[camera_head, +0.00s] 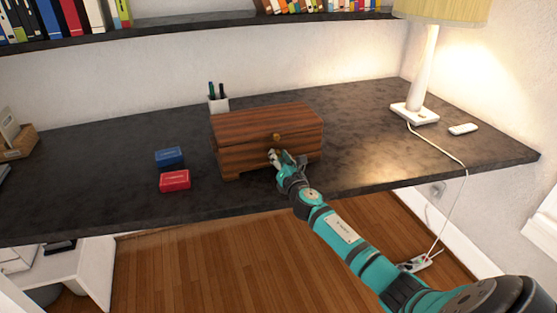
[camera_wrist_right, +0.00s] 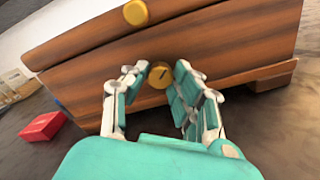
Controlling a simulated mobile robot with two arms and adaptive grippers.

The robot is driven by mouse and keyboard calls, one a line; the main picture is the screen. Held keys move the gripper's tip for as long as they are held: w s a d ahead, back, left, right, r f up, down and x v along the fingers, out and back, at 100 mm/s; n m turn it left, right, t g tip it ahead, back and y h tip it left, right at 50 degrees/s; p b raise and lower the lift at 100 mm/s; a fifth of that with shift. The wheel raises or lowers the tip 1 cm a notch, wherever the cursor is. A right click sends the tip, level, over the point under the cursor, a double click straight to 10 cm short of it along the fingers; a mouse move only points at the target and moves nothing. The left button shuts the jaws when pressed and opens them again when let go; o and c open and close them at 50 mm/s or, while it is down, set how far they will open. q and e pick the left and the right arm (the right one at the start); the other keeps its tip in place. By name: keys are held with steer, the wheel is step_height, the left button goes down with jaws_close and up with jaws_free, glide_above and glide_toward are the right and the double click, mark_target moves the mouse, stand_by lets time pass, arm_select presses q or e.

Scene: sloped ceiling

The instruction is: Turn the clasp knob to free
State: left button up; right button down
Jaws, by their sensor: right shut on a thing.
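A brown wooden box (camera_head: 240,155) with a lid stands on the dark desk. A round brass knob (camera_head: 277,137) sits on the front of its lid and also shows at the top of the right wrist view (camera_wrist_right: 136,13). In the head view the gripper hides the clasp knob. My left gripper is not in view.
A blue box (camera_head: 169,157) and a red box (camera_head: 175,181) lie on the desk (camera_head: 80,190) left of the wooden box. A pen cup (camera_head: 218,105) stands behind it. A lamp (camera_head: 428,75) stands at the back right. The desk's right part is mostly clear.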

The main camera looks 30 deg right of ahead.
steer(key=m, duration=0.4)
steer(key=shift+f+m, duration=0.1)
steer(key=shift+m, duration=0.2)
steer(key=shift+m+b, duration=0.35)
steer(key=shift+m, duration=1.55)
steer(key=c, duration=1.1)
jaws_free()
steer(key=shift+o, duration=0.2)
steer(key=shift+s, duration=0.15)
steer(key=v, duration=1.1)
steer(key=shift+s, duration=0.4)
